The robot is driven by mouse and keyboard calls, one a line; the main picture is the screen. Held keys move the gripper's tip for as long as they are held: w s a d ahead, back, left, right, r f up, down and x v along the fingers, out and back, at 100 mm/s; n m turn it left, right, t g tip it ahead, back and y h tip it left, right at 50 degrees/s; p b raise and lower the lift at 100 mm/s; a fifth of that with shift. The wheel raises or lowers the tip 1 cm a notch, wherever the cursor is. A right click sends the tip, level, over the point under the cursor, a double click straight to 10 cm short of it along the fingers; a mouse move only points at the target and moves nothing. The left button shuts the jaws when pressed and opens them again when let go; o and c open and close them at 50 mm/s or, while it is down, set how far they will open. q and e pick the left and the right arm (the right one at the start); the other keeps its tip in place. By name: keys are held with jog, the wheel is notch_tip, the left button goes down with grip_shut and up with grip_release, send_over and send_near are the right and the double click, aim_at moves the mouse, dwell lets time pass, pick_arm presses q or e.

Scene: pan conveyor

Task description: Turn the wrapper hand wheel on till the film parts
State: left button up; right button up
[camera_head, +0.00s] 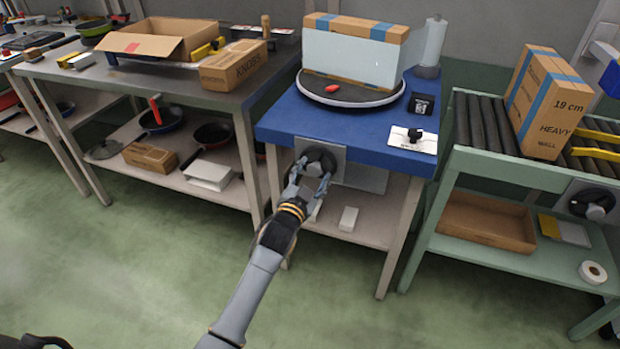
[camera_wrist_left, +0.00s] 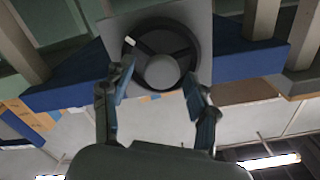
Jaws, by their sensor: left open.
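The wrapper hand wheel (camera_head: 318,158) is dark with a grey hub, on a grey plate at the front of the blue wrapper table (camera_head: 285,124). My left gripper (camera_head: 310,180) is open in front of it. In the left wrist view, the wheel (camera_wrist_left: 182,36) lies just beyond the spread fingertips (camera_wrist_left: 157,82); I cannot tell whether they touch it. A carton wrapped in pale film (camera_head: 350,58) stands upright on the round turntable (camera_head: 350,101). The film roll (camera_head: 433,42) stands upright behind it at right. I cannot make out whether film spans between them. My right gripper is not visible.
A small black device (camera_head: 421,104) and a white plate with a black knob (camera_head: 413,138) sit on the table's right side. A roller conveyor (camera_head: 482,125) with a tall carton (camera_head: 545,105) stands at right. A workbench (camera_head: 130,84) stands at left. The floor in front is clear.

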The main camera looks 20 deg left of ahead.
pick_arm(q)
jog(key=s, duration=1.2)
jog(key=shift+a, duration=0.2)
